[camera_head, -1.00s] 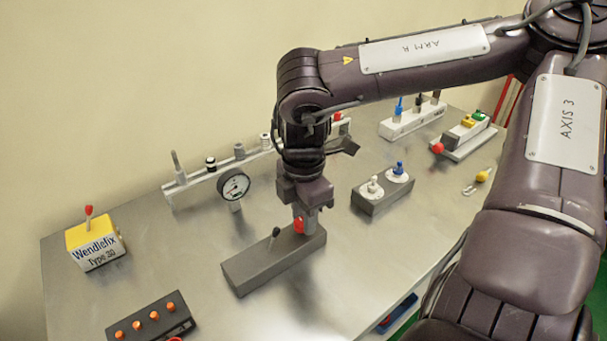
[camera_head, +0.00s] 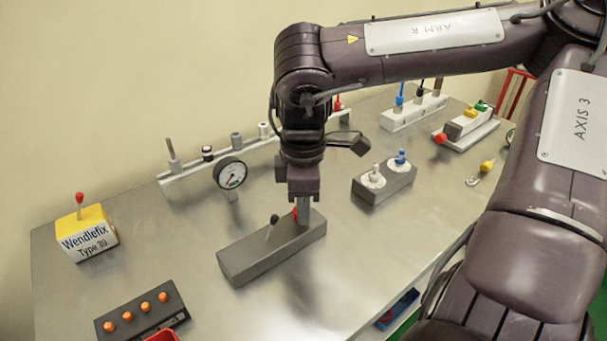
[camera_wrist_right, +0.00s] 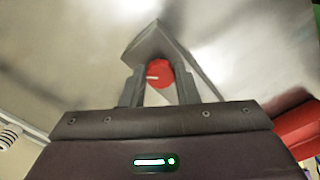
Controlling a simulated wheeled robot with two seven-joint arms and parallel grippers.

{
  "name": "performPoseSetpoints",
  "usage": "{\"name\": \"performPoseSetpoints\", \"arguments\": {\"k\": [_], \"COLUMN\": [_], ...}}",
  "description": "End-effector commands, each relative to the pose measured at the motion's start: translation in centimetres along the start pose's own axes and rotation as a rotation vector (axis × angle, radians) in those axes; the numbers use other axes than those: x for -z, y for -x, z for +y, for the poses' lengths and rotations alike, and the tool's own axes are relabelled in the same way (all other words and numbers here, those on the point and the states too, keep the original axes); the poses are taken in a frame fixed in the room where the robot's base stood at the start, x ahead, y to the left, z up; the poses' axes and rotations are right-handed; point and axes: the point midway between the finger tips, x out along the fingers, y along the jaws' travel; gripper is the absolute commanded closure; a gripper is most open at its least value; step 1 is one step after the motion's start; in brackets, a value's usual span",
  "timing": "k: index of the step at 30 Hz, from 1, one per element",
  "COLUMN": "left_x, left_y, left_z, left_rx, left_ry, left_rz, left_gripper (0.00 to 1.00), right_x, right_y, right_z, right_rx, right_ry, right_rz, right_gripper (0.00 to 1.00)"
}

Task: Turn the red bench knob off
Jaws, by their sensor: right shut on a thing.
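The red bench knob (camera_wrist_right: 159,74) sits on a long grey block (camera_head: 262,252) on the metal bench. In the head view only a sliver of the knob (camera_head: 295,212) shows beside my right gripper (camera_head: 303,210), which points straight down over the block's far right end. In the right wrist view the knob lies between the two fingers of my right gripper (camera_wrist_right: 159,88), which is shut on it. A pale mark shows on the knob's face, pointing left in that view. A small black lever (camera_head: 272,225) stands on the same block, left of the gripper. My left gripper is not in view.
A grey block with white and blue knobs (camera_head: 384,185) is to the right. A yellow Wendlefix box (camera_head: 87,235) and an orange-button panel (camera_head: 142,314) are at left. Bare bench lies in front.

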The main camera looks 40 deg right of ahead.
Motion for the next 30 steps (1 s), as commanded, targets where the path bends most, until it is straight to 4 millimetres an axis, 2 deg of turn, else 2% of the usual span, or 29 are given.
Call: {"name": "performPoseSetpoints", "arguments": {"k": [10, 11, 15, 25, 30], "left_x": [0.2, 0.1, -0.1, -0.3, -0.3], "left_y": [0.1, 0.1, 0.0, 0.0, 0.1], "left_z": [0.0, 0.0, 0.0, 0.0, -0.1], "left_rx": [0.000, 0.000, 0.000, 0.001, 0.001], "left_ry": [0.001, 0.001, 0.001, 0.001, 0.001], "left_rz": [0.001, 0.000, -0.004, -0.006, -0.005], "left_gripper": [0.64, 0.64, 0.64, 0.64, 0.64], "right_x": [0.0, 0.0, 0.0, 0.0, 0.1], "right_y": [0.0, 0.0, 0.0, 0.3, 2.6], "right_z": [0.0, 0.0, 0.0, 0.1, 0.1], "right_rx": [0.000, -0.001, -0.001, -0.002, -0.005], "right_ry": [-0.004, -0.004, -0.003, -0.002, -0.002], "right_rz": [0.002, 0.002, 0.001, 0.001, 0.003], "right_gripper": [0.95, 0.70, 0.52, 0.51, 0.51]}}
